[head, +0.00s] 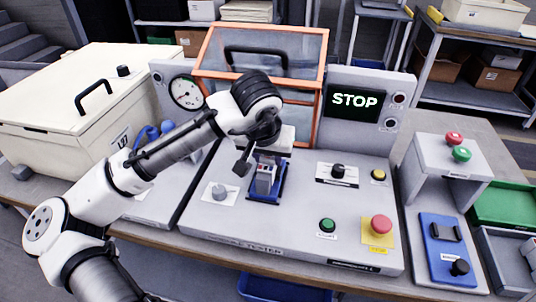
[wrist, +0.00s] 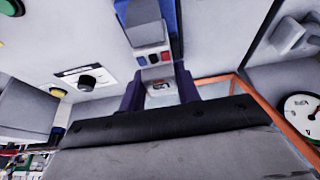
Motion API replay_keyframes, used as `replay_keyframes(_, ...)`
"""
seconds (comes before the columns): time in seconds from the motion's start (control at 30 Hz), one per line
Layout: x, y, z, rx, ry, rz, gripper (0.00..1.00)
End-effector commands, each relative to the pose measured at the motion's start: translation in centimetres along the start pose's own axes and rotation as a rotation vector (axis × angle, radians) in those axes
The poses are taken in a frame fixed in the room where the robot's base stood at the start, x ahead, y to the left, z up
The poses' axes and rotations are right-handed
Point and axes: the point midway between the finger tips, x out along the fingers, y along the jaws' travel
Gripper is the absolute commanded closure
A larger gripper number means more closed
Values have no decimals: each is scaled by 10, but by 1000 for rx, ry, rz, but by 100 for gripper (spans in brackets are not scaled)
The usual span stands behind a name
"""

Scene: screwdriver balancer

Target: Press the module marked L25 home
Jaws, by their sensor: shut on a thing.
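A grey module (head: 264,178) stands in a blue holder (head: 283,186) on the sloping grey console. In the wrist view the module (wrist: 145,22) shows a row of small coloured windows and a pale labelled face; the label is too small to read. The blue holder (wrist: 178,38) runs beside it. My gripper (wrist: 160,86) has its two dark fingers on either side of the module's labelled end and is shut on it. In the head view my gripper (head: 265,157) is right above the holder. How deep the module sits cannot be told.
A screen (head: 355,101) reads STOP. A grey knob (head: 220,192) is left of the holder; a black knob (head: 338,171), a green button (head: 327,225) and a red button (head: 381,225) are to the right. An orange-framed clear guard (head: 313,75) stands behind.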

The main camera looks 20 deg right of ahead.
Motion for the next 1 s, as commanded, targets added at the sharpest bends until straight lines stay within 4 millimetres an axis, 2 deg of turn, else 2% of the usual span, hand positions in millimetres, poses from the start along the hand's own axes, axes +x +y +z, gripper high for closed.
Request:
replay_keyframes(0.77, 3, 0, 1, 0, 1, 0, 95)
replay_keyframes(0.8, 3, 0, 1, 0, 1, 0, 66)
replay_keyframes(1.0, 4, 0, 2, 0, 0, 0, 42)
